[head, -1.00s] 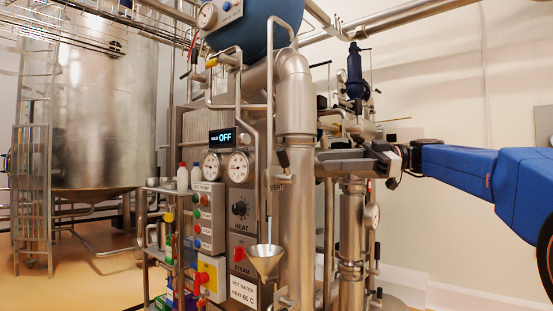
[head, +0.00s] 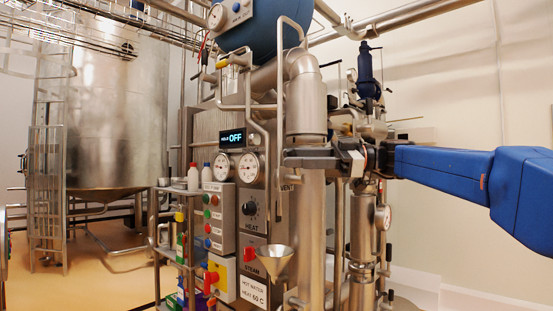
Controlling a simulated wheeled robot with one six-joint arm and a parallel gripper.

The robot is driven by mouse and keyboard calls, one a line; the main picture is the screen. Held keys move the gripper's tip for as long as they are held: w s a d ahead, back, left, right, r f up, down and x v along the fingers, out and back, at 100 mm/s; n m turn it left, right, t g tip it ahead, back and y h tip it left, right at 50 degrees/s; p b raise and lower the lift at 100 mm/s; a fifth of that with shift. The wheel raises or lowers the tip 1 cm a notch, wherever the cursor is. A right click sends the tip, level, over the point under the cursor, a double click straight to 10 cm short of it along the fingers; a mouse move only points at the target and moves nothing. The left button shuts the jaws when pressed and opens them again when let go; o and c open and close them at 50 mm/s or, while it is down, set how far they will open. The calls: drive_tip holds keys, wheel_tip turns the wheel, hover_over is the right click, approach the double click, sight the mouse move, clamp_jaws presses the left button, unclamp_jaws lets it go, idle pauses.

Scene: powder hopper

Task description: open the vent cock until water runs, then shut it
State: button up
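The VENT label (head: 290,183) is on the pipework beside a thick steel column. The vent cock's dark lever is hidden behind my gripper (head: 287,158), whose fingers reach left across the column just above the label. I cannot tell whether the fingers are open or shut, or whether they touch the lever. The thin vent pipe (head: 279,195) hangs down and ends above a steel funnel (head: 275,262). I see no water between the pipe end and the funnel.
A display (head: 232,138) reads HOLD OFF above two dial gauges. A control box with a HEAT knob (head: 250,208) and a red STEAM knob (head: 249,253) is left of the funnel. A blue valve (head: 368,75) stands above my arm.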

drive_tip(key=shift+s+a, duration=0.2)
drive_tip(key=shift+a, duration=2.3)
clamp_jaws()
